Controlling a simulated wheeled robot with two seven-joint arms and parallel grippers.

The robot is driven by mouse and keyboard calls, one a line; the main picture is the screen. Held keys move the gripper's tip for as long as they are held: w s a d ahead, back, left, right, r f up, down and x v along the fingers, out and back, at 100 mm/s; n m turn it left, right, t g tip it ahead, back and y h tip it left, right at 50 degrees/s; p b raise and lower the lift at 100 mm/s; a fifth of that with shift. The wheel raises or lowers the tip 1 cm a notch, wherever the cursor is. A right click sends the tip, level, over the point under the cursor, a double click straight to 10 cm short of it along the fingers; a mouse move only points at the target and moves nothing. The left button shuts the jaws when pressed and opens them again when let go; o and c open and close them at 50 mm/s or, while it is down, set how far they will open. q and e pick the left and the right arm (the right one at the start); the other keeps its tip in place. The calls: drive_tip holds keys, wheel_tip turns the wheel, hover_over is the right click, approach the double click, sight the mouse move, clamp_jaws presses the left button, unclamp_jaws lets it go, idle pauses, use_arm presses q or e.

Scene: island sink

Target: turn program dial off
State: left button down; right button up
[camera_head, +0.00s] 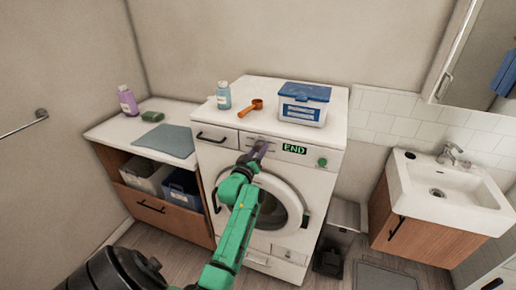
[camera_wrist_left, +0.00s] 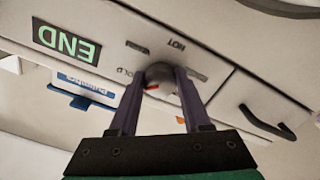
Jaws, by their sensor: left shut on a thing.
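The washing machine (camera_head: 225,165) stands against the back wall, its front panel facing me. In the left wrist view, a round grey dial (camera_wrist_left: 160,78) with a red mark sits on the panel. Printed words around it read upside down, among them HOT and COLD. The red mark shows on the dial's lower left in that view. My left gripper (camera_wrist_left: 162,74) has its two dark fingers on either side of the dial, shut on it. In the head view my left gripper (camera_head: 262,146) reaches the panel left of the END display (camera_head: 294,149) and hides the dial.
A green round button (camera_head: 322,162) is right of the display. On the machine top are a blue bottle (camera_head: 223,96), an orange scoop (camera_head: 251,108) and a blue-lidded box (camera_head: 303,106). A sink (camera_head: 455,195) is at right.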

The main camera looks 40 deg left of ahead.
use_arm(q)
drive_tip(key=n, duration=0.2)
drive_tip(key=n+p, duration=0.1)
drive_tip(key=n, duration=0.1)
drive_tip(key=shift+r+n, duration=0.2)
drive_tip(key=shift+n, duration=0.1)
drive_tip(key=shift+n+p, duration=0.85)
drive_tip(key=shift+n, duration=1.65)
drive_tip(key=shift+c, duration=1.8)
unclamp_jaws()
drive_tip(key=shift+f, duration=0.1)
